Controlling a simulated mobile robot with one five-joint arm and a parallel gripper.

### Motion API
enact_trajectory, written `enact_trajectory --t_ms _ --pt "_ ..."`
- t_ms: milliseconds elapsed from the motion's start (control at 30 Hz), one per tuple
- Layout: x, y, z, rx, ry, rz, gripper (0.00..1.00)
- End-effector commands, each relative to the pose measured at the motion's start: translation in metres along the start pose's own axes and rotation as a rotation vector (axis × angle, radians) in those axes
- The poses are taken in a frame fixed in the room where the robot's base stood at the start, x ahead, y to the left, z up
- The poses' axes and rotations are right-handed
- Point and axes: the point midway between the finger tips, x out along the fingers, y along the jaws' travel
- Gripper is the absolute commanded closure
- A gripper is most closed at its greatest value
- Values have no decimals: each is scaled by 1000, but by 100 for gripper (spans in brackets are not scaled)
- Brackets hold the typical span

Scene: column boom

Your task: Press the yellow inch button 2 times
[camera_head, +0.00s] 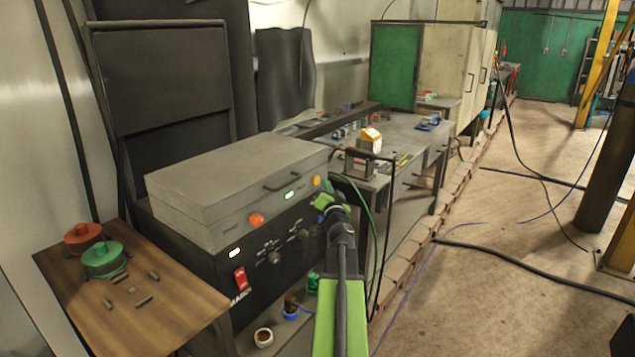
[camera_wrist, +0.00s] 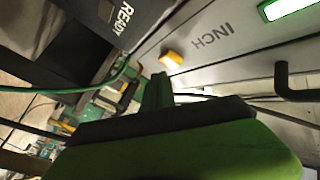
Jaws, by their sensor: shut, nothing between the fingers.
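The yellow inch button (camera_head: 316,181) is at the right end of the front face of the grey lidded box. In the wrist view the button (camera_wrist: 171,60) sits beside the printed word INCH (camera_wrist: 210,37). My gripper (camera_head: 323,203) is just below the button in the head view. In the wrist view its shut green fingertips (camera_wrist: 158,82) are close to the button, with a small gap in the picture. I cannot tell the exact depth between them. Nothing is held.
An orange button (camera_head: 257,220) and a lit green indicator (camera_head: 289,195) are on the same face. A black handle (camera_head: 281,186) juts out above. The black panel below has knobs and a red switch (camera_head: 240,278). A green cable (camera_head: 372,215) hangs at the right.

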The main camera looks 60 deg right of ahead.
Motion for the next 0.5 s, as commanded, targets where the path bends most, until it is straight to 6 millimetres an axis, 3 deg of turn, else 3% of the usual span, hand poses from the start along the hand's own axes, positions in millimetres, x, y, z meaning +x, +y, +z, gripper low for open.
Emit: enact_trajectory --t_ms 500 --pt "6 -4 4 0 0 0 100"
